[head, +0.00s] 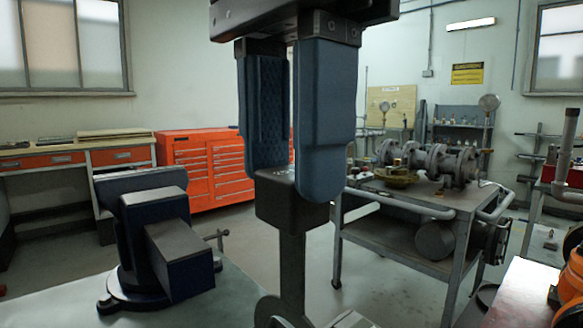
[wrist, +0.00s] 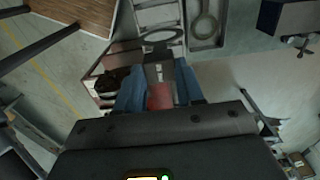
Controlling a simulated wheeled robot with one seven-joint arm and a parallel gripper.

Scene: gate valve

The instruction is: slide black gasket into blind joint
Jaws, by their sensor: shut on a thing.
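My gripper (head: 300,175) has its two blue padded fingers shut on a dark block (head: 290,208), with a flat dark stem (head: 292,262) running straight down from it. In the wrist view my gripper (wrist: 160,92) grips the same block (wrist: 160,70), and a thin dark ring (wrist: 162,36), which looks like the black gasket, sits at the far end. The ring is apart from the fingers. I cannot make out the blind joint in either view.
A dark blue vise (head: 165,240) stands on the bench (head: 65,300) at left. An orange part (head: 570,275) is at the right edge. A grey cart (head: 400,200) with pumps stands behind. In the wrist view a grey tray (wrist: 192,40) holds a round part (wrist: 205,24) beside the ring.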

